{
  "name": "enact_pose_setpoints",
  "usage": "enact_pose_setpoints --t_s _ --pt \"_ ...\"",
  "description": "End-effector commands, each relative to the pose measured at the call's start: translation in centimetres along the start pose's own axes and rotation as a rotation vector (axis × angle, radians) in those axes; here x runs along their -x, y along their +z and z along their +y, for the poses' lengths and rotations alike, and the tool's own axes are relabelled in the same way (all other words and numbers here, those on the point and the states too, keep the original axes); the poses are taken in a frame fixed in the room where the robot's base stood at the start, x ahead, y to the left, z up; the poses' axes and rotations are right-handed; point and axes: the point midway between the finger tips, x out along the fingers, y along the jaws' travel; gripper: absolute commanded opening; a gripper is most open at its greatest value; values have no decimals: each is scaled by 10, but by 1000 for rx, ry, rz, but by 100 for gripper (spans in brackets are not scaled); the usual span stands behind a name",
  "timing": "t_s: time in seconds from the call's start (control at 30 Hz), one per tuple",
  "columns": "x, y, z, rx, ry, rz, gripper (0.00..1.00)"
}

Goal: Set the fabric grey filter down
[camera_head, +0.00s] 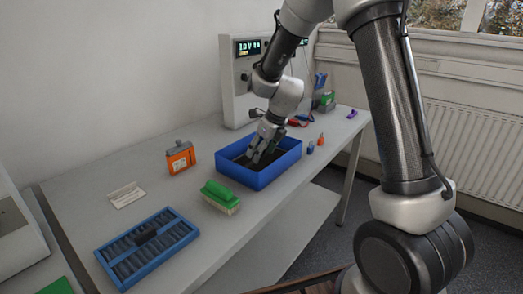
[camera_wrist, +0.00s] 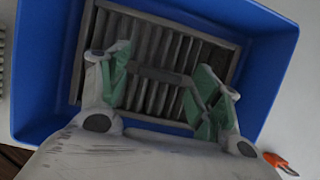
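The grey filter (camera_wrist: 180,48), a framed panel of dark slats with a bar across its middle, is inside the blue bin (camera_head: 258,180). The bin's blue wall also shows in the wrist view (camera_wrist: 40,70). My gripper (camera_head: 262,148) reaches down into the bin from above. In the wrist view, my gripper's green-padded fingers (camera_wrist: 160,88) stand apart, one near each end of the filter's bar. I cannot tell whether the pads press on it. The filter's near edge is hidden behind the gripper, and whether it rests on the bin floor is unclear.
A blue slatted frame (camera_head: 113,246) lies at the front left beside a white card (camera_head: 127,195). The cycler (camera_head: 236,85) stands behind. Small items sit right of the bin.

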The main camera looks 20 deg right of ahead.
Motion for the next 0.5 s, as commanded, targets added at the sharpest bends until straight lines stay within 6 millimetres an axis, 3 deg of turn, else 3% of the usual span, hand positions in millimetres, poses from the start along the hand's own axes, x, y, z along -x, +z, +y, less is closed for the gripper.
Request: enact_pose_setpoints --t_s 0.3,0.5 --pt "3 2 0 1 0 -1 65" --pt "35 2 0 1 -3 -4 65"
